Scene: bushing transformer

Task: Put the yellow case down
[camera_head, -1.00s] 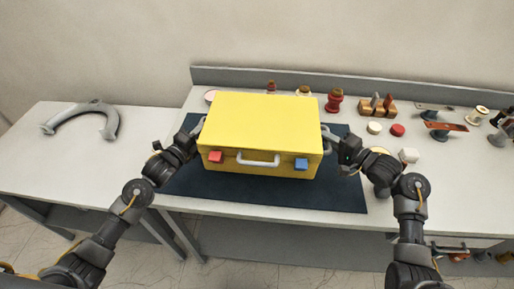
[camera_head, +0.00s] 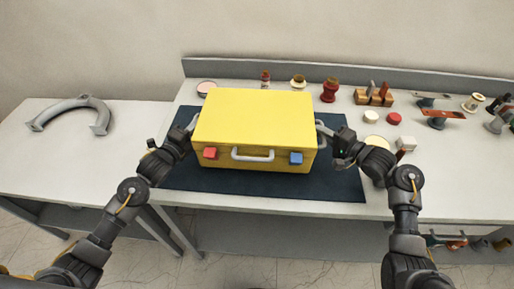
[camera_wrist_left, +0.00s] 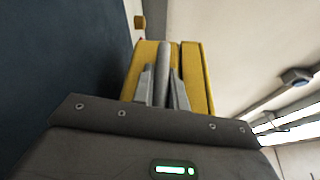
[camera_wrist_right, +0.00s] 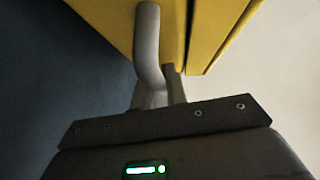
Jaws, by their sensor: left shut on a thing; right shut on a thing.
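The yellow case (camera_head: 252,118) is closed and level over the dark blue mat (camera_head: 325,186), with a grey front handle, a red latch (camera_head: 210,153) and a blue latch (camera_head: 296,158). My left gripper (camera_head: 187,133) is shut on the grey handle at its left side; the fingers on that handle show in the left wrist view (camera_wrist_left: 164,85). My right gripper (camera_head: 330,138) is shut on the right side handle, which shows in the right wrist view (camera_wrist_right: 148,45). I cannot tell whether the case's underside touches the mat.
The mat lies on a white table (camera_head: 225,202). Behind and right of the case stand a red bushing (camera_head: 330,90), a wooden rack (camera_head: 374,97), small discs and other parts. A grey curved part (camera_head: 72,110) lies on the left table, otherwise clear.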

